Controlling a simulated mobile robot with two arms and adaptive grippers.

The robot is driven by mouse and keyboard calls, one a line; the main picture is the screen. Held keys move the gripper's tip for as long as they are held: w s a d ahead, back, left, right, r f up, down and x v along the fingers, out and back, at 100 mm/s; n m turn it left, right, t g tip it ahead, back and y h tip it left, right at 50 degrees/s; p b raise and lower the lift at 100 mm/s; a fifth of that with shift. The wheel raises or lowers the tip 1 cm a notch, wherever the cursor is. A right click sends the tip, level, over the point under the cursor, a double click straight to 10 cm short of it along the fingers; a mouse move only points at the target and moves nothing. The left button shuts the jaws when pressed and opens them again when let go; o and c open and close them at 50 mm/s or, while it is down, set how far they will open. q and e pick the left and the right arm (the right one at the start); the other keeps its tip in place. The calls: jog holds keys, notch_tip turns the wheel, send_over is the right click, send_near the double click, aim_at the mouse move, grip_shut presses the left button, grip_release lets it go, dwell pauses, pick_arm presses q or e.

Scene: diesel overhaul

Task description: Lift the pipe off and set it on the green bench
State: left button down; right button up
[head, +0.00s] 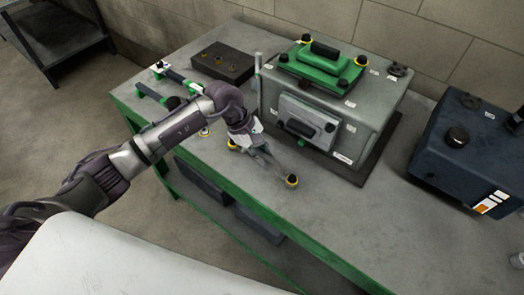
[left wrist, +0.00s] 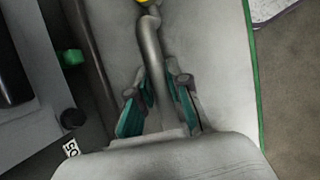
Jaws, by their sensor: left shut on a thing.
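The grey pipe (head: 279,168) with yellow ends shows in the head view over the front of the green bench (head: 238,185), in front of the grey engine block (head: 338,108). My left gripper (head: 259,152) is shut on the pipe's middle. In the left wrist view the pipe (left wrist: 149,45) runs up between the two teal-padded fingers (left wrist: 158,88), with a yellow end at the top. I cannot tell whether the pipe touches the bench top. My right gripper is not in view.
A dark block with brass fittings (head: 222,63) and a green-ended part (head: 150,92) sit on the bench's left end. A dark blue tank (head: 455,150) stands at right. The bench top is clear at front right.

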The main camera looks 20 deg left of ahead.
pick_arm(q)
jog(key=c, duration=1)
grip_release()
jog(key=shift+c, duration=0.2)
jog(key=shift+r, duration=0.1)
jog(key=v, duration=1.2)
